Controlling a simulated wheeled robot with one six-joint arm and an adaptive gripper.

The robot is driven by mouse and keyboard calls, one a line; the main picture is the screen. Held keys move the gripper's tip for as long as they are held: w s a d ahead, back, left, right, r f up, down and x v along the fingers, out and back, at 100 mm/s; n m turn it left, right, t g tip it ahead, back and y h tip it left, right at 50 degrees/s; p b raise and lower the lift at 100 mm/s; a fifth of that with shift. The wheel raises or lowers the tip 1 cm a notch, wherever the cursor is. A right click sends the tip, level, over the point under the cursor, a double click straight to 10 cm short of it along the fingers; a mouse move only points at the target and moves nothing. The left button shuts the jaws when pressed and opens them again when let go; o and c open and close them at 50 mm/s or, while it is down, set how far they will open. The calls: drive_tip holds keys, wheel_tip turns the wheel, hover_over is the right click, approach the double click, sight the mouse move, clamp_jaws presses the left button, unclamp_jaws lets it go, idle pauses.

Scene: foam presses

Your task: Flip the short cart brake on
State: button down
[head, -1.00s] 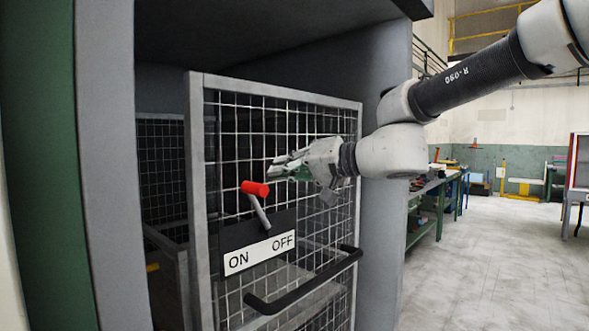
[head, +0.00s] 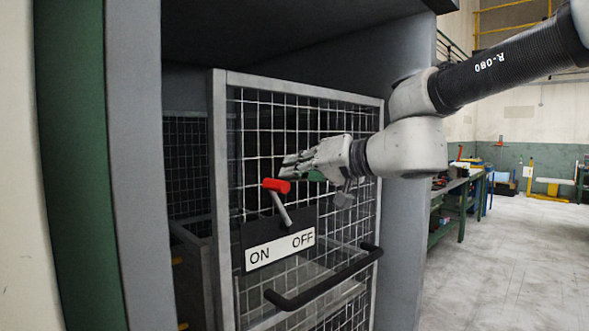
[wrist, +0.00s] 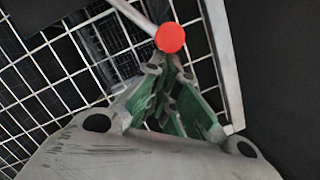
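The short cart brake is a grey lever (head: 283,208) with a red grip (head: 276,185), mounted on a dark plate with a white ON/OFF label (head: 280,249) on the mesh cart (head: 220,180). ON is at the left and OFF at the right. The lever stands up, leaning a little left in the head view. My gripper (head: 287,165) is just above and right of the red grip, its fingers pointing left. In the wrist view the fingertips (wrist: 170,72) are drawn together with nothing held, and the red grip (wrist: 170,37) shows just beyond them. Contact cannot be told.
A black handle bar (head: 322,278) runs across the cart front below the label. The cart stands inside a grey frame (head: 190,48), whose wall is close on the right. Benches (head: 457,208) stand farther right, with open floor (head: 500,275) in front.

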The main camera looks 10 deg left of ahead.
drive_tip(key=s+d+r, duration=0.2)
drive_tip(key=d+r, duration=0.3)
drive_tip(key=d, duration=0.5)
drive_tip(key=shift+s+d, duration=0.15)
drive_tip(key=shift+s, duration=0.2)
